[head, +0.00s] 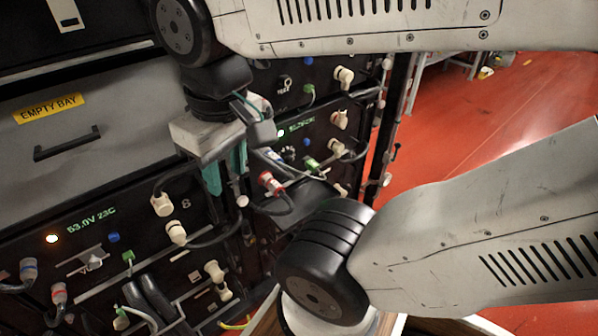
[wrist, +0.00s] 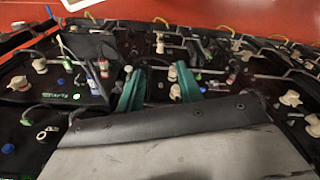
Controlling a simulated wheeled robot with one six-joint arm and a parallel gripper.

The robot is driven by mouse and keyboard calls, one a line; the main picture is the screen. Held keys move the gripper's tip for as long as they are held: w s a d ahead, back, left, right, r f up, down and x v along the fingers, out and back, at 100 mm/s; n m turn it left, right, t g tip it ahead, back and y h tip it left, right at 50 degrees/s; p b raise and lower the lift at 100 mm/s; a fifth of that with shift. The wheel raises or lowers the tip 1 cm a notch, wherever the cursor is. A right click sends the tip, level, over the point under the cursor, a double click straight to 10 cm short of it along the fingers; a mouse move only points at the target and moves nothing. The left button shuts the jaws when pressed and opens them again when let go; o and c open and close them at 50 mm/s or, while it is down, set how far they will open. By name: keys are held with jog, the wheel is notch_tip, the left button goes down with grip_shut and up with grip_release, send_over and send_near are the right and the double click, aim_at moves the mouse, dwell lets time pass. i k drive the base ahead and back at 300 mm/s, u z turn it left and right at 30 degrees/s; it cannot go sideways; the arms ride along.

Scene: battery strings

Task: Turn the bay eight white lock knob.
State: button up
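A small white round knob (head: 242,201) sits at the right edge of the bay eight panel (head: 208,210), right of the printed 8. It appears to be the lock knob. My gripper (head: 228,181) has two teal fingers, spread apart with nothing visible held. In the head view its right finger hangs just above the knob; I cannot tell whether they touch. In the wrist view my gripper (wrist: 160,72) is also open.
A grey drawer front marked EMPTY BAY (head: 95,110) lies left of my gripper, above bay eight. White cable plugs (head: 162,204) and a red plug (head: 270,183) stick out nearby. The red floor (head: 455,130) at right is mostly clear.

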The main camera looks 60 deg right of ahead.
aim_at(242, 201)
jog(key=z, duration=0.65)
jog(key=i, duration=0.5)
jog(key=u, duration=0.05)
jog(key=k, duration=0.5)
jog(key=u, duration=2.95)
jog(key=i, duration=1.65)
jog(key=z, duration=3.15)
